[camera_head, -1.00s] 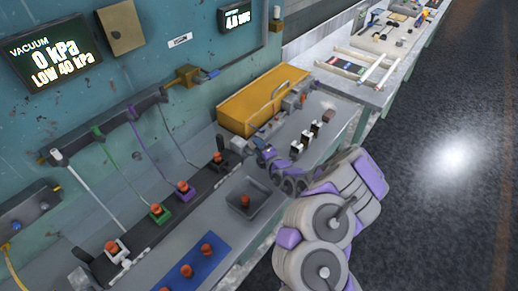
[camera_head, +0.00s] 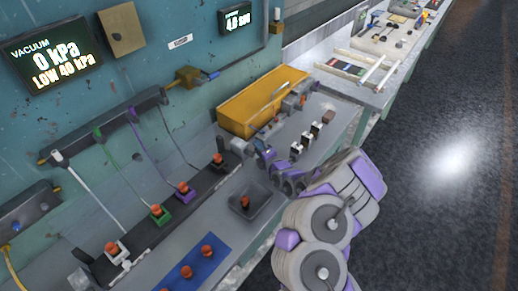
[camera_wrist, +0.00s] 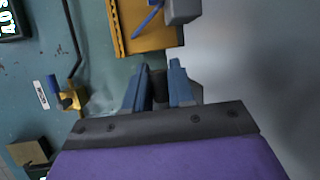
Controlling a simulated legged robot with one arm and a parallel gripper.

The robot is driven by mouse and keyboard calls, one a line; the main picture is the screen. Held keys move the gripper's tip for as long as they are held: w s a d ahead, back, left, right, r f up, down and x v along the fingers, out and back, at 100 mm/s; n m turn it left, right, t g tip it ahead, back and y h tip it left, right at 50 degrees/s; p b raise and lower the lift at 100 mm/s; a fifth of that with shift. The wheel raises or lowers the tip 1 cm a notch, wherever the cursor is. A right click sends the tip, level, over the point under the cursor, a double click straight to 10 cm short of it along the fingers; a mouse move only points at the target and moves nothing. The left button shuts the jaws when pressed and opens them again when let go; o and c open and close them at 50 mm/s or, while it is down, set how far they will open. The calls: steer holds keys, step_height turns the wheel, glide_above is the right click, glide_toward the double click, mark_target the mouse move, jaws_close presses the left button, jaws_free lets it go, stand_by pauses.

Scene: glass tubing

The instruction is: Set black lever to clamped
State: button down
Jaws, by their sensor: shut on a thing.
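My gripper (camera_wrist: 159,68) has its two blue fingers on either side of a dark piece (camera_wrist: 159,86), which I take to be the black lever; the jaws are shut on it. In the head view my gripper (camera_head: 262,151) is low over the bench, just in front of the yellow box and beside a small dark fixture (camera_head: 240,147). The fingers and wrist hide most of the lever there, so I cannot tell its angle or whether it is clamped.
The yellow box (camera_head: 262,100) stands close behind my gripper. A grey tray (camera_head: 262,206) with an orange-topped piece is nearer. Several small black and white blocks (camera_head: 305,140) stand to the right. A blue mat (camera_head: 207,273) lies at the front. The wall display (camera_head: 48,50) reads 0 kPa.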

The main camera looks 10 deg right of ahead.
steer(key=n+t, duration=0.1)
steer(key=r+n, duration=0.1)
steer(key=n, duration=0.1)
steer(key=shift+s+a+t, duration=0.1)
steer(key=shift+s+t, duration=0.05)
steer(key=shift+t, duration=0.25)
steer(key=c, duration=1.1)
jaws_free()
steer(key=shift+r, duration=0.15)
steer(key=shift+o, duration=0.2)
steer(key=shift+p, duration=0.3)
steer(key=p+v, duration=0.5)
steer(key=v, duration=1.2)
steer(key=shift+s, duration=0.15)
